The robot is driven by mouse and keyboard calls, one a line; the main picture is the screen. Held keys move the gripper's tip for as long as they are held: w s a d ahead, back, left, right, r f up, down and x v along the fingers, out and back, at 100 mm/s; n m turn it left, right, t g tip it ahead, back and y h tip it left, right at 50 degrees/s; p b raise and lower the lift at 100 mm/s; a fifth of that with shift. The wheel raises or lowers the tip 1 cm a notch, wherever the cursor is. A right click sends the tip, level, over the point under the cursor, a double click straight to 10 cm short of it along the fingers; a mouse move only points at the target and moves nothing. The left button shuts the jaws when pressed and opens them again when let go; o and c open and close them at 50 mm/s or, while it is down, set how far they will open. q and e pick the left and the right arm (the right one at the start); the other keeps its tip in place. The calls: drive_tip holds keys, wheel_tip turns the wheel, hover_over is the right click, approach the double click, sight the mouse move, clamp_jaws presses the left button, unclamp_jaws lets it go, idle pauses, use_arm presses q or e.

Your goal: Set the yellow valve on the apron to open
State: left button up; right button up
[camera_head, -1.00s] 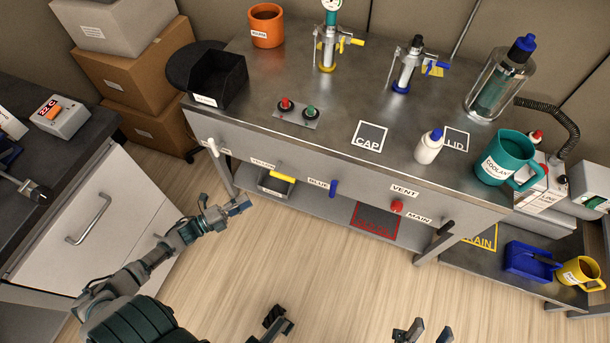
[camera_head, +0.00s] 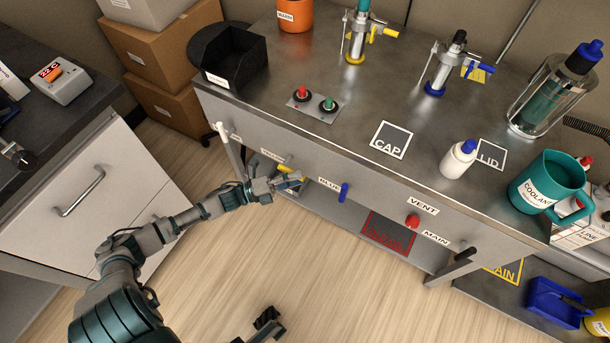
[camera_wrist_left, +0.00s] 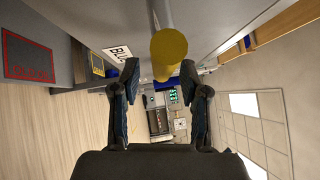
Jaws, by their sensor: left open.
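The yellow valve (camera_head: 284,169) is on the front apron of the steel bench, just below its small label (camera_head: 272,157), and my gripper partly covers it. In the left wrist view the yellow handle (camera_wrist_left: 168,48) shows its round end close up, just above the gap between the fingertips. My left gripper (camera_head: 290,182) is open at the valve, with its fingers apart in the left wrist view (camera_wrist_left: 160,78). Contact with the handle cannot be told.
The blue valve (camera_head: 344,192) hangs just right of the yellow one. Further right on the apron are a red knob (camera_head: 412,221) and a black handle (camera_head: 465,254). A white handle (camera_head: 222,132) is on the left. The floor (camera_head: 330,285) before the bench is clear.

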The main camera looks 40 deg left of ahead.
use_arm(q)
drive_tip(key=shift+x, duration=0.75)
drive_tip(key=shift+w, duration=0.1)
drive_tip(key=shift+c, duration=0.6)
clamp_jaws()
